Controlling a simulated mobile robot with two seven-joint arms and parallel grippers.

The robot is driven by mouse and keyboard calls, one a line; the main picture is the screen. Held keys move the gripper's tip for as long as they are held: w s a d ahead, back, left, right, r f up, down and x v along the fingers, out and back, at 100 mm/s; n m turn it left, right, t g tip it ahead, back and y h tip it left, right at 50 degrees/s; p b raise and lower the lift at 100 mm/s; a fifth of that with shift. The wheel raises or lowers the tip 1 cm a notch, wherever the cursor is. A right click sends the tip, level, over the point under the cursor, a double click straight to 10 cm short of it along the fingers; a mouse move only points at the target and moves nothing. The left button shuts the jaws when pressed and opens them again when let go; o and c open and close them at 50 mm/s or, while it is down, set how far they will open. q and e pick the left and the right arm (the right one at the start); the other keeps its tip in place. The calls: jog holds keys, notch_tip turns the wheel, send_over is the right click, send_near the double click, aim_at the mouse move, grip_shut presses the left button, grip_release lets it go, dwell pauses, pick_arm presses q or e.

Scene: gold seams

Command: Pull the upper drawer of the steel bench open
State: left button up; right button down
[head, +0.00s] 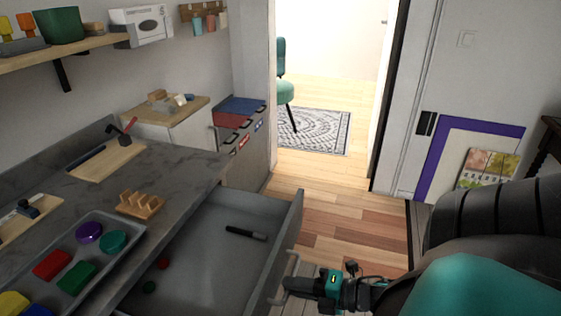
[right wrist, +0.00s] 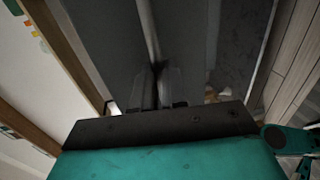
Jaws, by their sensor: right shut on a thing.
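The steel bench (head: 190,168) stands at the left in the head view. Its upper drawer (head: 225,245) is pulled out. Inside lie a black marker-like object (head: 246,233), a small red piece (head: 163,263) and a small green piece (head: 149,287). My right gripper (head: 288,287) is at the bar handle (head: 290,268) on the drawer front, shut on it. In the right wrist view, the fingers (right wrist: 158,85) close around the handle bar (right wrist: 148,35), before the grey front. My left gripper is not in view.
A tray (head: 135,240) of coloured pieces, a wooden rack (head: 140,204) and boards lie on the bench top. Beyond are a cabinet with coloured bins (head: 240,120) and a doorway with a patterned rug (head: 315,130). The wooden floor (head: 345,215) right of the drawer is clear.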

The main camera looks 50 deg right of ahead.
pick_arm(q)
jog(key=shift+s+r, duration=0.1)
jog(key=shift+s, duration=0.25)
pick_arm(e)
jog(key=shift+s+d, duration=0.3)
jog(key=shift+s, duration=0.4)
jog(key=c, duration=1.2)
grip_release()
pick_arm(q)
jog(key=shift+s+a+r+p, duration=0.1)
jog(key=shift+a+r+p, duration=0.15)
jog(key=shift+p, duration=0.55)
pick_arm(e)
jog(key=v, duration=1.2)
jog(key=shift+s+d, duration=0.15)
jog(key=shift+s, duration=0.25)
